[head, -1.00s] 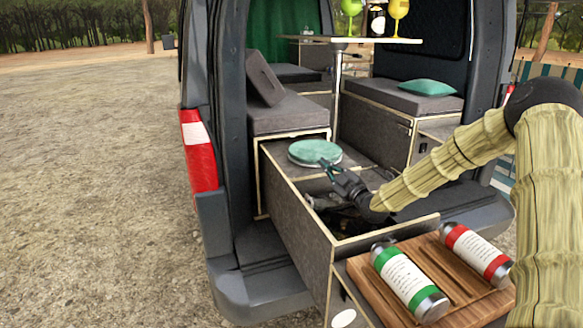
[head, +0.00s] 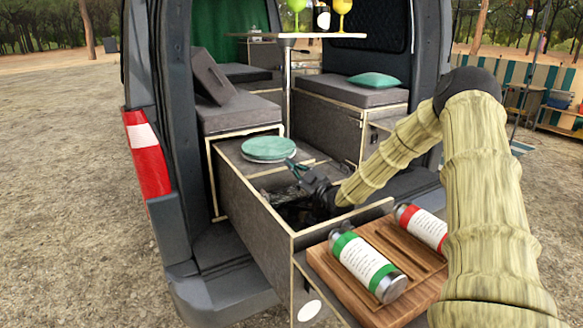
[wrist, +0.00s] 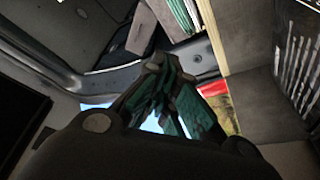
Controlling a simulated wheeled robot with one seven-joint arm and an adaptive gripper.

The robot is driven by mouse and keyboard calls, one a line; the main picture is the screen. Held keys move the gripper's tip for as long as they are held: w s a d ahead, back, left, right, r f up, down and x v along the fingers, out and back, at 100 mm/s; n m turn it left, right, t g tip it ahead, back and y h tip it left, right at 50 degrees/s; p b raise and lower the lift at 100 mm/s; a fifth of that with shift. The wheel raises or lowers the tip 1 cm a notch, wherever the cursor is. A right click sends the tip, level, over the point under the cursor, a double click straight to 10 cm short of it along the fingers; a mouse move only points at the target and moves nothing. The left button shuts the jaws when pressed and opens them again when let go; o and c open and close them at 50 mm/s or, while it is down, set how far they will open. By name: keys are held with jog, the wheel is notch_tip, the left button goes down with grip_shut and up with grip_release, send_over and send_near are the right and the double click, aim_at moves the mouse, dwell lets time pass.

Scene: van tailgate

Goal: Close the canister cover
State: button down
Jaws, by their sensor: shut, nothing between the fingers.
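A round green cover (head: 268,149) with a pale rim lies flat at the far end of the pulled-out drawer. The frames do not clearly show what is beneath it. My gripper (head: 291,164), with dark green fingers, is over the drawer by the cover's front right edge, shut and empty. I cannot tell whether it touches the cover. In the wrist view the shut fingers (wrist: 160,68) fill the middle, and I cannot make out the cover there. Two canisters lie on their sides near me, one with green bands (head: 368,266), one with red bands (head: 424,226).
The canisters lie on a slatted wooden board (head: 335,268). The drawer (head: 255,212) has raised walls and a dark open interior below my gripper. Benches flank a small table (head: 300,36) with glasses on it. The van's left side post (head: 172,110) stands left of the drawer.

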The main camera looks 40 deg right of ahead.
notch_tip(320, 180, up, 10)
dwell(0.9)
